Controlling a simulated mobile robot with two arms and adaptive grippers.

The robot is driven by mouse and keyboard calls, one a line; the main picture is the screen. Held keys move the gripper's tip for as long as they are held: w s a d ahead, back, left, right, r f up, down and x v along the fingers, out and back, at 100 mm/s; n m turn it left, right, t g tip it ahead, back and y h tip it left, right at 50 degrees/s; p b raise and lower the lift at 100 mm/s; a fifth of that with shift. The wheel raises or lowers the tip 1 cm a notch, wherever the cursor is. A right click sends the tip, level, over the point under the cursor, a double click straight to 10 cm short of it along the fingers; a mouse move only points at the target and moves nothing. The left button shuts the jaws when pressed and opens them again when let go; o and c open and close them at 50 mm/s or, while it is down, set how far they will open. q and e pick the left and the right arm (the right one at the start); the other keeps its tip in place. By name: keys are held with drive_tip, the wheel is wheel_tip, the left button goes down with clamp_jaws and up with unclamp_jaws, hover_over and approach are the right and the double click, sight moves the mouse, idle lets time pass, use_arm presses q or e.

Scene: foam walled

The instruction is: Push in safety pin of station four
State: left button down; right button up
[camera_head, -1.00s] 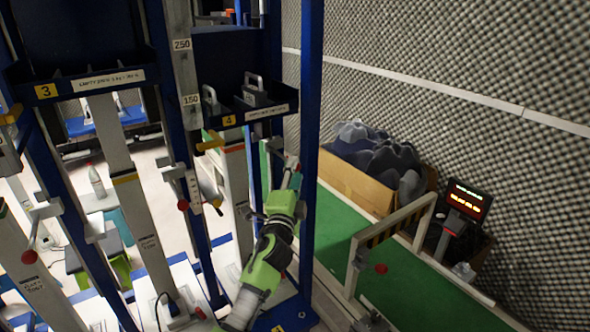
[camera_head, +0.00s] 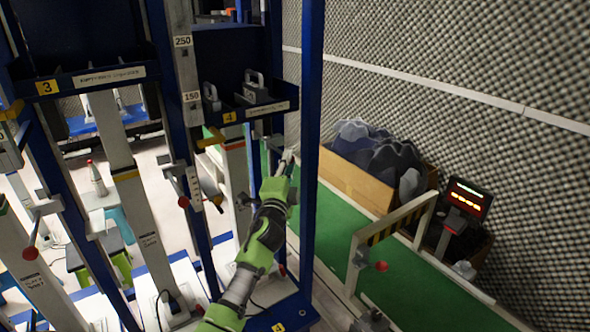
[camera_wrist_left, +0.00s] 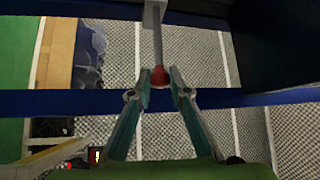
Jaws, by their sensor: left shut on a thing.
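Station four is the blue rack section with the yellow "4" label (camera_head: 229,117) on its shelf edge. My left gripper (camera_head: 288,158) is at the upper end of my green arm, beside the blue post of that station. In the left wrist view its two fingers (camera_wrist_left: 158,84) close in on both sides of the red ball knob of the safety pin (camera_wrist_left: 158,77). A light metal rod (camera_wrist_left: 157,45) runs from the knob away from the gripper. In the head view the knob is hidden at the fingertips.
A blue post (camera_head: 311,150) stands just right of my left arm. A blue beam (camera_wrist_left: 60,101) crosses behind the fingers. A cardboard box (camera_head: 357,181) with dark items and a green conveyor (camera_head: 400,285) are to the right. Station three (camera_head: 47,88) is left.

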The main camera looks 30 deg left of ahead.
use_arm(q)
drive_tip(key=a, duration=0.1)
drive_tip(key=w+a, duration=0.1)
drive_tip(key=a, duration=0.1)
drive_tip(key=w+a, duration=0.1)
drive_tip(key=a, duration=0.1)
drive_tip(key=shift+r+b, duration=0.1)
drive_tip(key=shift+b, duration=0.3)
drive_tip(key=c, duration=1.9)
unclamp_jaws()
drive_tip(key=shift+w, duration=0.1)
drive_tip(key=v, duration=1.2)
